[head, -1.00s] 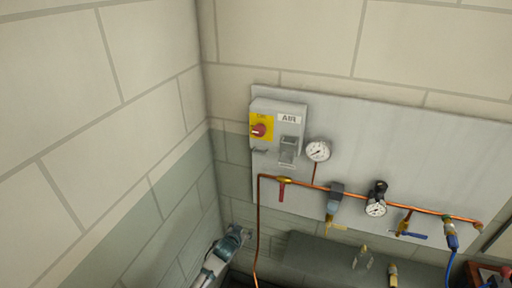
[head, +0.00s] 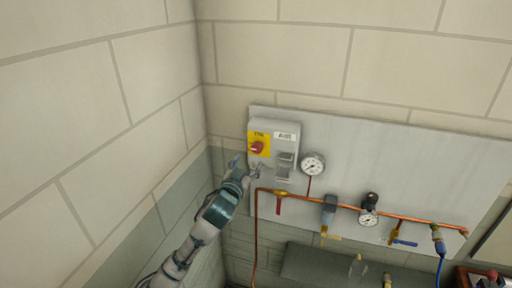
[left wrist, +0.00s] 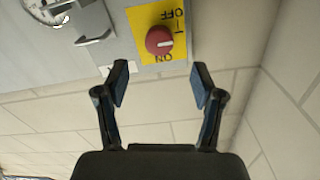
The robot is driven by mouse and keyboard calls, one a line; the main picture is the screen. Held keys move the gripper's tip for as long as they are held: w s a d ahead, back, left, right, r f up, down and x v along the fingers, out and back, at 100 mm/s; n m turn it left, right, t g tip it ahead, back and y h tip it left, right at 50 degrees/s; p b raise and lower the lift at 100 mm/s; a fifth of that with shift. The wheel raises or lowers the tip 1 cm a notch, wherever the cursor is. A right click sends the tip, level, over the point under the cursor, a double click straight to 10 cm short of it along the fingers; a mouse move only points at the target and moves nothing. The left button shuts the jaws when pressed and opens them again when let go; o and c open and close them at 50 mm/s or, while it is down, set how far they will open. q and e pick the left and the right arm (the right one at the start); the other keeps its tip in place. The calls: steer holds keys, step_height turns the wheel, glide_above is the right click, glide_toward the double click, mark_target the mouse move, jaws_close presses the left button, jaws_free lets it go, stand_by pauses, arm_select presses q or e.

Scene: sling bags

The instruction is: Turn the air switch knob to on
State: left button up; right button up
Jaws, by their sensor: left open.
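The air switch knob (head: 257,147) is red and round on a yellow plate, on a grey box (head: 286,128) labelled AIR. In the left wrist view the knob (left wrist: 159,41) has a pale pointer line, with OFF and ON printed on the yellow plate (left wrist: 177,20). My left gripper (head: 246,163) is just below and left of the knob in the head view. In the left wrist view its two fingers (left wrist: 159,88) are spread and empty, with the knob ahead of the gap between them, apart from both. My right gripper is not in view.
The box sits on a grey wall panel (head: 350,150) beside a round gauge (head: 312,163). A copper pipe (head: 345,206) with valves and another gauge (head: 368,217) runs below. A pale block wall (head: 100,100) stands close at left.

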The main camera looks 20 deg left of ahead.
mark_target(256, 150)
arm_select(q)
steer(key=w+p, duration=0.2)
steer(key=w, duration=0.6)
steer(key=shift+w+d, duration=0.1)
steer(key=shift+d, duration=0.05)
steer(key=shift+w+d, duration=0.15)
steer(key=shift+w, duration=0.4)
steer(key=c, duration=1.2)
steer(key=shift+o, duration=0.2)
